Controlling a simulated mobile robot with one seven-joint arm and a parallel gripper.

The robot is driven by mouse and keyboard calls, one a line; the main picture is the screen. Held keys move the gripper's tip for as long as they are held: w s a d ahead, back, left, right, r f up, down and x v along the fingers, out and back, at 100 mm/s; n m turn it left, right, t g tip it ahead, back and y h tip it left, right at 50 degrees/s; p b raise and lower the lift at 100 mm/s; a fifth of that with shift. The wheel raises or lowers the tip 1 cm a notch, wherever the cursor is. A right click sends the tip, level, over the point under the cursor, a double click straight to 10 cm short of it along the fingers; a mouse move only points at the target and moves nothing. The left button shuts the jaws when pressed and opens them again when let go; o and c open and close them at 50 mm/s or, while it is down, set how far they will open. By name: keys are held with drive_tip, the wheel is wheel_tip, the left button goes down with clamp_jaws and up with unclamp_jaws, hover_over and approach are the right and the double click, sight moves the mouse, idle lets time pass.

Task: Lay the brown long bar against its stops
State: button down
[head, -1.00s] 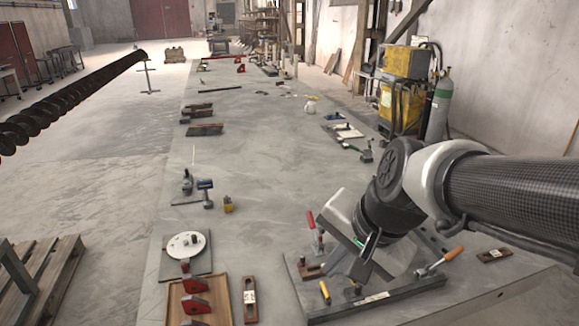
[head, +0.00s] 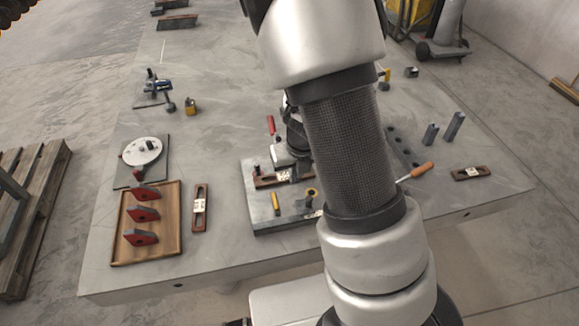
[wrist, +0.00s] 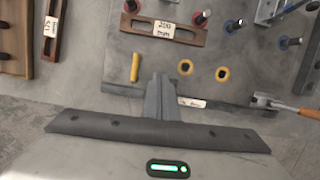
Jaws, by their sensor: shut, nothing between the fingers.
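A brown slotted bar with a white label (wrist: 165,28) lies on the grey fixture plate (wrist: 110,50) at the top of the wrist view. It also shows on the plate in the head view (head: 268,181), partly covered by my arm. Two dark pins with red collars (wrist: 200,18) stand along its far edge; I cannot tell whether the bar touches them. My gripper (wrist: 158,78) is shut and empty in the wrist view, apart from the bar and on its near side.
Another slotted bar (head: 199,208) lies beside the wooden tray (head: 122,240) with red blocks. A third bar (head: 471,174) lies at right.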

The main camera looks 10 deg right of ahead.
sight(289, 184)
drive_tip(key=b+x, duration=0.2)
drive_tip(key=x, duration=0.3)
drive_tip(key=b+x, duration=0.3)
drive_tip(key=x, duration=0.3)
drive_tip(key=shift+s+d+f+b, duration=0.1)
drive_tip(key=shift+d+f+b, duration=0.05)
drive_tip(key=shift+d+b, duration=0.15)
drive_tip(key=shift+w+r+p, duration=0.7)
drive_tip(key=shift+w, duration=0.05)
drive_tip(key=shift+w+a+f, duration=0.1)
drive_tip(key=shift+w+f, duration=0.05)
drive_tip(key=shift+w, duration=0.4)
drive_tip(key=shift+w+f, duration=0.15)
drive_tip(key=shift+w, duration=0.6)
drive_tip(key=shift+r+p, duration=0.15)
drive_tip(key=shift+p, duration=0.15)
drive_tip(key=shift+w+r+p, duration=0.15)
drive_tip(key=shift+w+p, duration=0.45)
drive_tip(key=shift+p, duration=0.3)
drive_tip(key=shift+w+f, duration=0.2)
drive_tip(key=shift+f, duration=0.05)
